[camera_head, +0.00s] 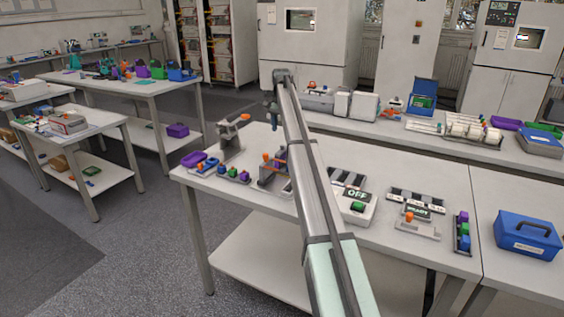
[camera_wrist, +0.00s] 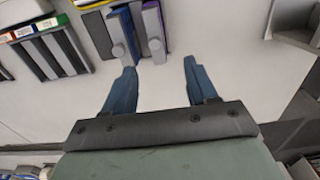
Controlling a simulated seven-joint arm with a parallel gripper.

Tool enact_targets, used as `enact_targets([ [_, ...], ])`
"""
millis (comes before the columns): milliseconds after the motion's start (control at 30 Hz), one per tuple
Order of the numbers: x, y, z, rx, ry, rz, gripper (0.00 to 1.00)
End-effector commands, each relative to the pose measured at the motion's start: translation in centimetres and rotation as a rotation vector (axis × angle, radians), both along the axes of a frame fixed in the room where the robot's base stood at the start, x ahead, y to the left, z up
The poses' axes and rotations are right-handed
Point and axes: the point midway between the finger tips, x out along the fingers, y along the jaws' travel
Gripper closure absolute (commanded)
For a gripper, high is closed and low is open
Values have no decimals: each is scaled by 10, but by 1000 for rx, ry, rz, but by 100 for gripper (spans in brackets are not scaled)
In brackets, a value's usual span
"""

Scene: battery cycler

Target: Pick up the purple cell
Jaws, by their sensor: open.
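Another purple block (camera_head: 463,217) stands in a similar rack at the right with green and blue ones. My gripper (camera_head: 272,120) hangs above the back left of the near table, high over the rack. In the wrist view my gripper (camera_wrist: 160,72) is open, with nothing between its two blue fingers. Beyond the fingertips, a holder shows blue, grey and a purple strip (camera_wrist: 164,24); I cannot tell whether this is the cell.
A purple tray (camera_head: 193,158) and a grey fixture (camera_head: 231,137) stand near the left rack. An orange-topped fixture (camera_head: 270,168) is to its right. A unit reading OFF (camera_head: 352,205) and a blue case (camera_head: 527,235) are further right. Bare tabletop shows around the fingers.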

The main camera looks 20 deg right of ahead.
Motion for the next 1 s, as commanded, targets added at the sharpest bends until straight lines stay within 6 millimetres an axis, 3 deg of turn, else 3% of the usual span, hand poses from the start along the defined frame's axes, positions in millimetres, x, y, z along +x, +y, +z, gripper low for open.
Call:
enact_targets([
  [267, -2, -5, -16, 7, 3, -4, 43],
  [633, -2, -4, -75, 6, 4, -4, 43],
  [1000, -5, -3, -100, 6, 3, -4, 43],
])
